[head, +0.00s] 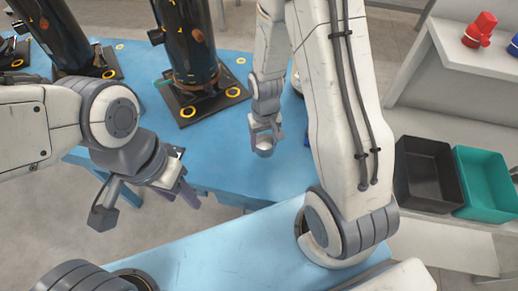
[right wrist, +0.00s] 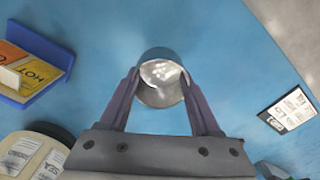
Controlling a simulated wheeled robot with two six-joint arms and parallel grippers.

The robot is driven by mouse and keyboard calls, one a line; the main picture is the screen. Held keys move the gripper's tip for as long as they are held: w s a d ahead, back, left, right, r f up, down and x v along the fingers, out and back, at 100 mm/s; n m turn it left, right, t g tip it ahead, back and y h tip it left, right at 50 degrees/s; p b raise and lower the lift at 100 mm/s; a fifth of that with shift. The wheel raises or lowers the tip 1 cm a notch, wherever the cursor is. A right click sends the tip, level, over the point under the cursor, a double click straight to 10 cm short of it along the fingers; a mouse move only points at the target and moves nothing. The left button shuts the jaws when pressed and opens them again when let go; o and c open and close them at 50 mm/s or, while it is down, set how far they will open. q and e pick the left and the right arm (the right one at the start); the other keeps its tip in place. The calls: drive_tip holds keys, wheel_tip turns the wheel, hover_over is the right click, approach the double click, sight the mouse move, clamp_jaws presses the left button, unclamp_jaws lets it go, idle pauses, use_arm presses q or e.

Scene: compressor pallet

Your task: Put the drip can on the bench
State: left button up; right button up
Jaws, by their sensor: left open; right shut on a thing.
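The drip can is a small grey metal can (head: 264,150) over the blue tabletop (head: 225,145) in the head view. In the right wrist view I look into the open mouth of the can (right wrist: 161,75), with pale specks inside. My right gripper (head: 265,133) is shut on it, one finger on each side; its fingers also show in the right wrist view (right wrist: 160,88). I cannot tell whether the can touches the blue surface. My left gripper (head: 147,200) is open and empty, in front of the table's near edge.
Black cylinders (head: 185,40) on square bases with yellow rings stand at the back left. A dark bin (head: 427,175) and a teal bin (head: 487,182) sit at right, below a grey shelf (head: 470,75) with a red item (head: 480,30).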

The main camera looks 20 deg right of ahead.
sight(259, 150)
drive_tip(key=shift+w+a+f, duration=0.5)
drive_tip(key=shift+w+a, duration=0.05)
drive_tip(key=shift+f, duration=2)
drive_tip(key=shift+f, duration=0.1)
drive_tip(key=o, duration=1.5)
